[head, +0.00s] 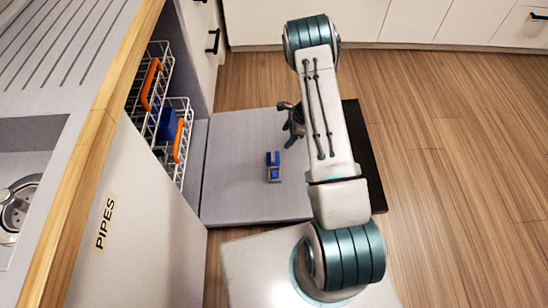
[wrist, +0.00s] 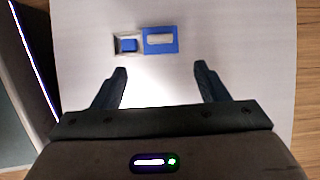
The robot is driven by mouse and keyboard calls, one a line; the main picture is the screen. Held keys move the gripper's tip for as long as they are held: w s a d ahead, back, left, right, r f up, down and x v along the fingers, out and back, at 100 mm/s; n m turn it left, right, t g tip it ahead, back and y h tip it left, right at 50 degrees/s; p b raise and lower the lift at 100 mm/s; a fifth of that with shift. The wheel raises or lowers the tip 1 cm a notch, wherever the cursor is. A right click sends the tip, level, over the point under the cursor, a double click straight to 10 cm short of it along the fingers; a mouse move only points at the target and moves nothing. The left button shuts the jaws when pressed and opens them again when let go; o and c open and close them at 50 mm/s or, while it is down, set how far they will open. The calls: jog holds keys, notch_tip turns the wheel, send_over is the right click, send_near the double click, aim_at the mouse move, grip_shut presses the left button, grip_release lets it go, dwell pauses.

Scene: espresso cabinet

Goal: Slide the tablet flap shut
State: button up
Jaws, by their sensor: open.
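The tablet flap (wrist: 161,40) is a blue plate with a pale raised grip, in the wrist view. It lies to the right of a grey-rimmed tablet compartment (wrist: 116,44) and leaves it uncovered. A blue block (wrist: 129,45) shows inside the compartment. In the head view the flap (head: 273,157) is at the upper end of the small dispenser on the lowered door. My gripper (wrist: 161,68) is open and empty, with its fingertips just below the flap and compartment in the wrist view. In the head view my gripper (head: 289,128) hangs above the door, partly hidden by my arm.
The lowered door (head: 235,195) lies flat, mostly clear. Wire racks (head: 180,115) with orange handles stand left, holding something blue. A wooden counter edge (head: 95,130) and a cabinet panel marked PIPES (head: 140,220) border the left. Wooden floor (head: 450,150) is free at right.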

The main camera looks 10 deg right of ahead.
aim_at(273, 156)
jog(key=b+x, duration=0.1)
jog(key=x, duration=0.3)
jog(key=b+x, duration=0.1)
jog(key=x, duration=0.4)
jog(key=b+x, duration=0.1)
jog(key=x, duration=0.4)
jog(key=shift+d+f, duration=0.2)
jog(key=shift+f, duration=0.05)
